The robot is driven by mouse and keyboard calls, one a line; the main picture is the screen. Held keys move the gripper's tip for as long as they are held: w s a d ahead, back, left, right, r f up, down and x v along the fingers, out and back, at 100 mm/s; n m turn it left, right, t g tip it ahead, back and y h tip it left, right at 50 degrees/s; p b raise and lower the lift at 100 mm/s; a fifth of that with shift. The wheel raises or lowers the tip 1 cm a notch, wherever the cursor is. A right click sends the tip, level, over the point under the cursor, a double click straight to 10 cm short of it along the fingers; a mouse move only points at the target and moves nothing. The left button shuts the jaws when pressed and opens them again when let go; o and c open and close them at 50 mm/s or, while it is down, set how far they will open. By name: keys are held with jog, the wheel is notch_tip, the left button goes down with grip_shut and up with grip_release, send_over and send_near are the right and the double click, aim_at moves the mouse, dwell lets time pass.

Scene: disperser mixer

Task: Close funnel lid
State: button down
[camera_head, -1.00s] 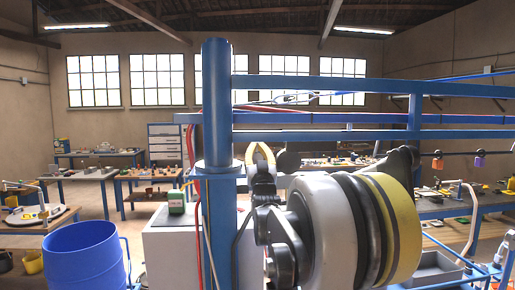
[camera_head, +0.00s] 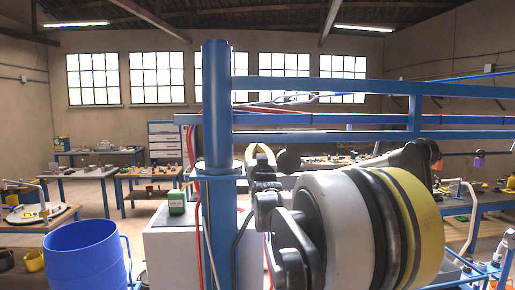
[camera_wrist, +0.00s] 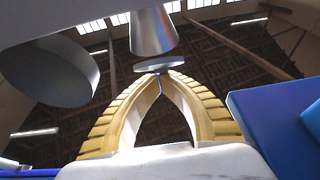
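In the wrist view, my gripper (camera_wrist: 160,76) has two yellow ribbed fingers whose tips come together. A flat grey disc, which looks like the funnel lid (camera_wrist: 160,65), is right at the tips, with a thin grey piece between them. I cannot tell whether the fingers grip it. A metal cone, which looks like the funnel (camera_wrist: 152,32), appears just above the disc in the picture, with a narrow gap between. In the head view, my gripper (camera_head: 260,155) is beside the blue column, partly hidden by my arm. The lid and funnel cannot be made out there.
A blue column (camera_head: 217,110) with horizontal blue rails (camera_head: 330,119) stands close to my arm. A blue barrel (camera_head: 86,252) and a white cabinet (camera_head: 170,250) are at the lower left. A large grey round part (camera_wrist: 50,70) and a blue surface (camera_wrist: 275,120) flank the fingers.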

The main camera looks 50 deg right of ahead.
aim_at(256, 153)
jog(key=shift+w+d+f, duration=0.15)
jog(key=shift+w+d+f+b, duration=0.7)
jog(key=shift+w+f+b, duration=0.2)
jog(key=shift+b, duration=0.3)
jog(key=shift+f, duration=0.2)
